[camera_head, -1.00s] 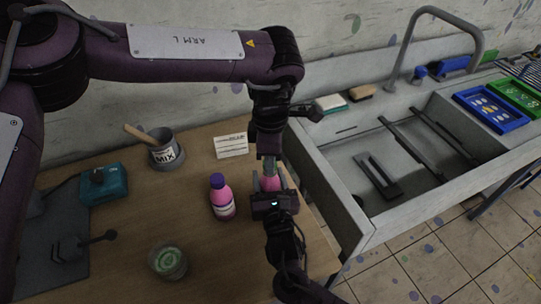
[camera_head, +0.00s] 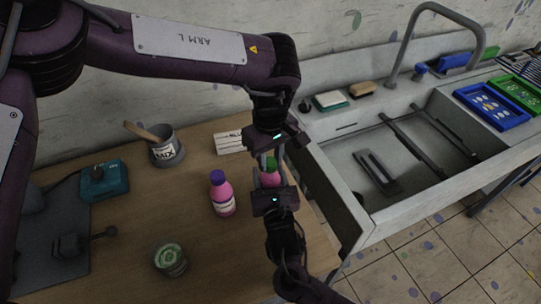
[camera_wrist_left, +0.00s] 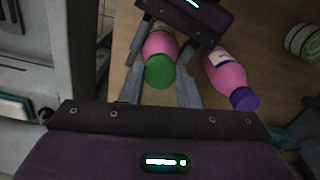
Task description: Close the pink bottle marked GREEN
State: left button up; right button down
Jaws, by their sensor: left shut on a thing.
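The pink bottle with the green cap (camera_head: 271,163) stands near the right edge of the wooden table. Its pink body (camera_head: 270,178) is partly hidden behind my right gripper. My left gripper (camera_head: 267,160) comes down from above and is shut on the green cap. In the left wrist view the cap (camera_wrist_left: 160,72) sits at the bottle's mouth end, between the left fingers. My right gripper (camera_head: 272,188) reaches in from the front and its fingers are around the bottle's body. The label text is hidden.
A second pink bottle with a purple cap (camera_head: 222,194) stands close to the left. A MIX cup (camera_head: 166,150), a teal device (camera_head: 105,182), a jar with green contents (camera_head: 170,260) and a white card (camera_head: 229,142) are also on the table. The sink (camera_head: 345,185) adjoins at the right.

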pick_arm(q)
jog(key=m, duration=0.5)
jog(key=shift+m, duration=0.3)
jog(key=o, duration=0.9)
jog(key=shift+o, duration=0.2)
jog(key=shift+r, duration=2.25)
jog(key=shift+c, duration=0.4)
